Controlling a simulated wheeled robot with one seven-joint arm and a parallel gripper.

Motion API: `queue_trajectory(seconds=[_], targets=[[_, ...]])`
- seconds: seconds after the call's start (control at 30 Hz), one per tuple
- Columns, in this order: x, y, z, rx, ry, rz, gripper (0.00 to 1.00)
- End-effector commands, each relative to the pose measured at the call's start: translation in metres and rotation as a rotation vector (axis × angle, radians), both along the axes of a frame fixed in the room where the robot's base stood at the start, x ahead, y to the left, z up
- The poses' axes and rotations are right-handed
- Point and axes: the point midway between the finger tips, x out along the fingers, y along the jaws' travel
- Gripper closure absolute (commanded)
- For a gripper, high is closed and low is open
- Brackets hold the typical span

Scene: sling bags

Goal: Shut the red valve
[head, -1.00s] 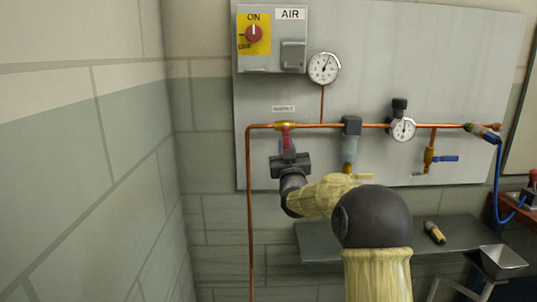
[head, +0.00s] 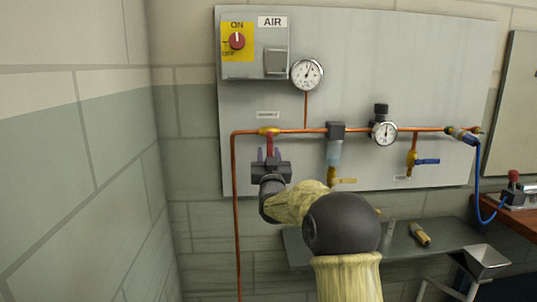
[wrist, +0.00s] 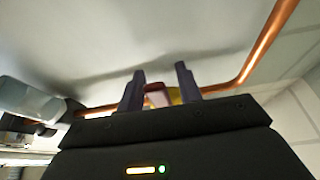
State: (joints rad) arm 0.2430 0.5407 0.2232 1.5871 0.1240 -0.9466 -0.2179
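The red valve is a brass body (head: 268,131) on the horizontal copper pipe with a red lever (head: 270,145). The lever hangs down, across the pipe's line. My gripper (head: 270,155) is just below the brass body, its two dark fingers spread to either side of the lever. In the wrist view the fingers of my gripper (wrist: 160,78) stand apart, with the reddish lever (wrist: 156,96) showing between them and gaps beside it. The brass body (wrist: 174,96) shows partly behind the right finger. The lever's lower end is hidden by my gripper.
A grey panel (head: 390,60) carries the AIR switch box (head: 268,58), a gauge (head: 307,74), a regulator gauge (head: 385,133) and a blue-handled valve (head: 427,161). A vertical copper pipe (head: 236,220) runs down left of my gripper. A shelf (head: 395,245) lies below right.

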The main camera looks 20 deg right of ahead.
Motion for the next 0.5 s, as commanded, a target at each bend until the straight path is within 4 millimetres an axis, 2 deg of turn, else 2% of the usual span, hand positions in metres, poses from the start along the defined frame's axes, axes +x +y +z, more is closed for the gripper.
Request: queue_trajectory(seconds=[0.33, 0.5], targets=[[-0.0015, 0.0006, 0.0046, -0.004, -0.009, -0.001, 0.6], [-0.0101, 0.0028, 0.0016, -0.004, -0.009, 0.0, 0.6]])
